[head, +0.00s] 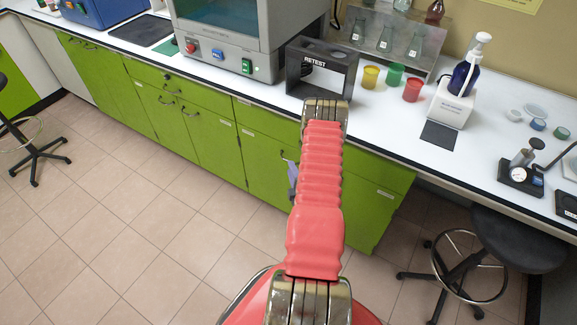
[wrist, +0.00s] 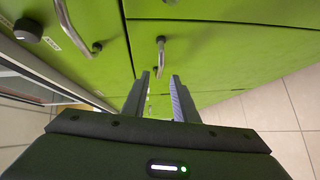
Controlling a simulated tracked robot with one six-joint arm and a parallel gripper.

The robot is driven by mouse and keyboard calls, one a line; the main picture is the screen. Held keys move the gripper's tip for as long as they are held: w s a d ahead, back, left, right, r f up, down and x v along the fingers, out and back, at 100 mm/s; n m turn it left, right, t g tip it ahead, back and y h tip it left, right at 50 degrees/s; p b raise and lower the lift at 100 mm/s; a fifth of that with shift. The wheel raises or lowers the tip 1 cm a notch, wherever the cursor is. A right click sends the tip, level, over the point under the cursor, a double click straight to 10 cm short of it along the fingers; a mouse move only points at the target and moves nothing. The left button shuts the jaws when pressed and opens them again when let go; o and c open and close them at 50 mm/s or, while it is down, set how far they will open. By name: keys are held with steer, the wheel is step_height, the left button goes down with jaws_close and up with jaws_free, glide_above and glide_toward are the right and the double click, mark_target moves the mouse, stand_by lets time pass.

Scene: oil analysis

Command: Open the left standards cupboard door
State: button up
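Green cupboard doors line the front under the white bench. In the head view, one green door (head: 262,165) with a small label at its top is just left of my arm; I cannot read the label, so I cannot confirm it is the left standards door. It looks closed. A metal handle (wrist: 160,52) stands out from a green panel in the wrist view. My gripper (wrist: 159,76) is open, its two dark fingers apart at the near end of this handle. I cannot tell whether they touch it. In the head view my arm hides most of the gripper; a purple-grey finger (head: 293,174) shows.
A second bar handle (wrist: 75,28) and a black knob (wrist: 28,30) are left of the fingers. The RETEST box (head: 320,68) stands on the bench (head: 400,135) above. A black stool (head: 515,238) is at right.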

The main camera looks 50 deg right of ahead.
steer(key=shift+x, duration=2.2)
jaws_close()
steer(key=shift+s+a+f, duration=0.1)
steer(key=shift+f, duration=0.05)
steer(key=shift+s+a, duration=0.1)
